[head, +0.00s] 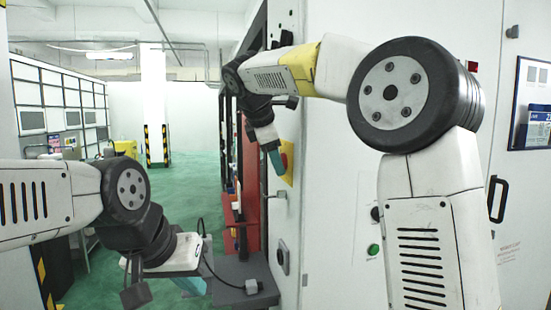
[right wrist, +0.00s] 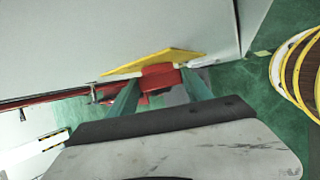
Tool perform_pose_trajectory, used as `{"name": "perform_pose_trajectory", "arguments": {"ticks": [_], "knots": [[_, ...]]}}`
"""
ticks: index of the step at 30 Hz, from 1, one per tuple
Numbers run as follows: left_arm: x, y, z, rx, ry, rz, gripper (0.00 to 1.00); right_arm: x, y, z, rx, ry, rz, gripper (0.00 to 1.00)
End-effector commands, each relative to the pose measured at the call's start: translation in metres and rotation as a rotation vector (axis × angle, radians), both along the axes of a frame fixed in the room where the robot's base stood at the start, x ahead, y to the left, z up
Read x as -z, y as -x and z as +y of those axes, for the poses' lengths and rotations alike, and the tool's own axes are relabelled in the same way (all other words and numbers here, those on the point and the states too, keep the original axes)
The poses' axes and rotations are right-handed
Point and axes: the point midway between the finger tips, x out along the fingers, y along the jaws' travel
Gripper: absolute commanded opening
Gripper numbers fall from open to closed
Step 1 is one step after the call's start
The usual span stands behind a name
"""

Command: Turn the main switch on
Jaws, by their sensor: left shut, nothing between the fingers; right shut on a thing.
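The main switch is a red handle (right wrist: 160,76) on a yellow plate (right wrist: 150,63), fixed to the side of the white cabinet. In the head view the yellow plate (head: 290,174) shows just beyond my right gripper (head: 274,162). In the right wrist view the teal fingers of my right gripper (right wrist: 160,92) stand on either side of the red handle and are shut on it. Whether the switch stands at on or off cannot be told. My left gripper (head: 191,285) is shut and empty at the lower left, well away from the switch.
The white cabinet (head: 335,195) fills the right side, with a green button (head: 373,249) and a black door handle (head: 497,198). A grey shelf (head: 240,275) stands below the switch. The green floor (head: 190,190) is open behind my left arm.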

Motion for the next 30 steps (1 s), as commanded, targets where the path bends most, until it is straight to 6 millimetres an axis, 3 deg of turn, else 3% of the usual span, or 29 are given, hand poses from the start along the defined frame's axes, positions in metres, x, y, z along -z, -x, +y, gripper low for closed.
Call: {"name": "perform_pose_trajectory", "arguments": {"ticks": [11,30], "knots": [[0.000,0.000,0.000,0.000,0.000,0.000,0.00,0.002,0.005,-0.002,-0.002,-0.046,-0.176,0.18],[0.000,0.000,0.000,0.000,0.000,0.000,0.00,0.014,0.010,-0.002,-0.006,-0.191,-0.733,0.18]]}}
